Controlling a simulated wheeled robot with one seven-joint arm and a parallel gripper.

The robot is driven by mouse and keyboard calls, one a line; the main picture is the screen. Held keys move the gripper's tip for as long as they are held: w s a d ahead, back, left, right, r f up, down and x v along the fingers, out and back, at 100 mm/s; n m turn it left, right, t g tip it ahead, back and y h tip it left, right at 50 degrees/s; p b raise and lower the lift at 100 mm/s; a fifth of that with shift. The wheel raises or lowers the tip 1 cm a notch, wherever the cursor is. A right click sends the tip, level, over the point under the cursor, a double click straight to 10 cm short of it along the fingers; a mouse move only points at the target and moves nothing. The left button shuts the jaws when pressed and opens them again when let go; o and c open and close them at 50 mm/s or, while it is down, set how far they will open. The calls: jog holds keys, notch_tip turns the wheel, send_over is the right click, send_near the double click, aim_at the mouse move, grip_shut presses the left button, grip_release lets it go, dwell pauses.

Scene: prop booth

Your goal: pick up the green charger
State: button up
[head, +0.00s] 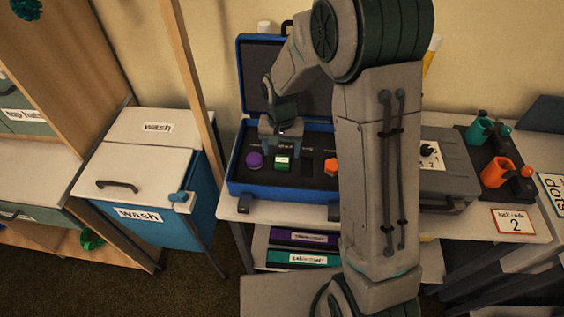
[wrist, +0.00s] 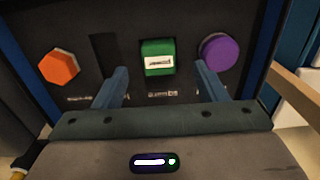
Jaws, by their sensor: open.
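The green charger (head: 283,162) is a small block with a white label on top, set in the dark foam of an open blue case (head: 283,196). It also shows in the wrist view (wrist: 158,58), upright in the foam and a little beyond my fingertips. My gripper (head: 282,148) hangs over the case; in the wrist view its two blue fingers (wrist: 160,72) stand apart, one to each side of the charger's line. The gripper is open and holds nothing. In the wrist view, the lower edge of the charger is clear of the fingers.
In the case, a purple knob-like piece (head: 254,160) sits left of the charger and an orange one (head: 331,166) right. An empty slot (wrist: 105,55) lies between orange and green. The case's raised lid (head: 257,75) stands behind. A blue wash bin (head: 150,190) is left.

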aim_at(282, 160)
jog(key=shift+w+d+f+p, duration=0.15)
jog(key=shift+f+p, duration=0.3)
jog(key=shift+f, duration=1.8)
jog(key=c, duration=1.1)
jog(key=shift+r, duration=0.1)
